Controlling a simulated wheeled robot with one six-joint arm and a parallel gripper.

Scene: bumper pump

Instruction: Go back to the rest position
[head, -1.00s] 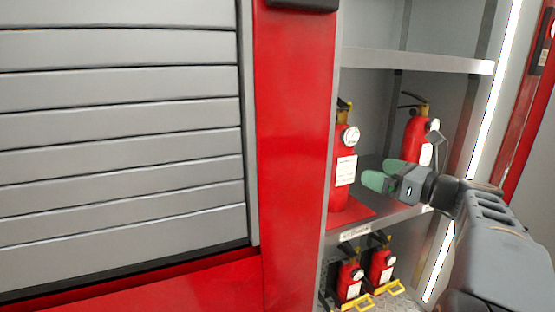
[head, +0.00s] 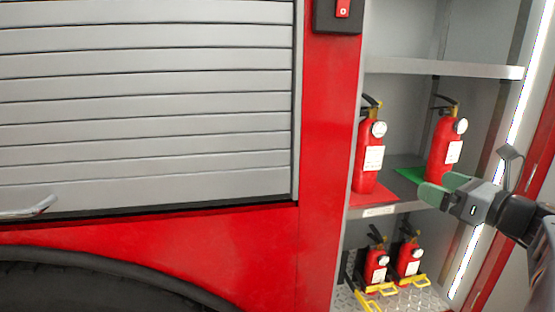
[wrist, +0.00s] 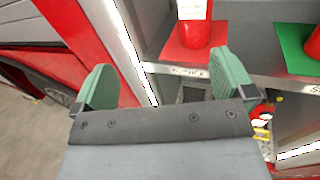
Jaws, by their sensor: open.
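My gripper (head: 443,188) has green fingertips and is open and empty, in front of the middle shelf at the right of the head view. In the wrist view my gripper (wrist: 165,85) shows its two fingers wide apart with nothing between them. A red extinguisher (head: 371,155) stands upright on a red mat (head: 376,197) on the middle shelf. A second extinguisher (head: 446,140) stands upright on a green mat (head: 410,174), behind and above the fingertips in the picture.
Two smaller extinguishers (head: 376,265) with yellow brackets are on the lower compartment floor. A metal shelf (head: 445,69) runs above. A grey shutter (head: 150,110), red panels and a wheel (head: 90,290) are at left. Bare floor (wrist: 35,130) shows in the wrist view.

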